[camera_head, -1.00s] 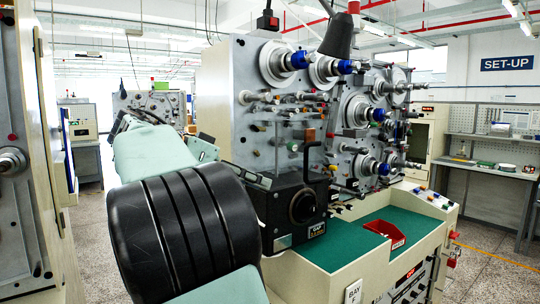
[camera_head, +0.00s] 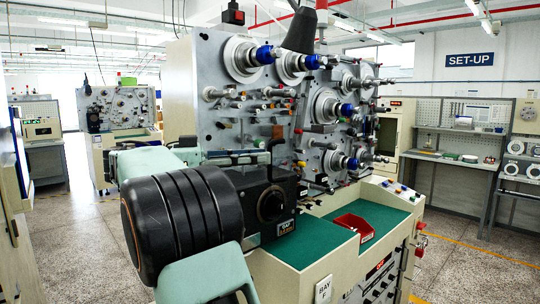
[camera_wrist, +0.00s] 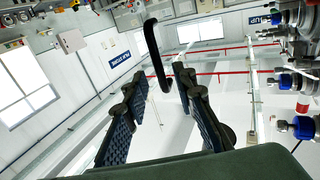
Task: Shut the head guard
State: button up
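A black box-shaped housing with a round dark window (camera_head: 271,204), which I take as the head guard, sits low on the front of the winding machine (camera_head: 215,75). I cannot tell how far open it is. A black bent handle (camera_head: 272,148) stands up above it. In the wrist view, a black bent bar (camera_wrist: 153,50), apparently this handle, reaches down between the fingertips of my gripper (camera_wrist: 161,84). The fingers are apart, with clear gaps beside the bar.
Spools and pegs (camera_head: 335,105) crowd the machine's face close to the right of my arm. A green work surface (camera_head: 315,240) holds a red bin (camera_head: 354,227). A workbench (camera_head: 455,155) stands at the back right. Open floor lies left of the machine.

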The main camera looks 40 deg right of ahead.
aim_at(270, 179)
jog(key=shift+x, duration=1.75)
grip_shut()
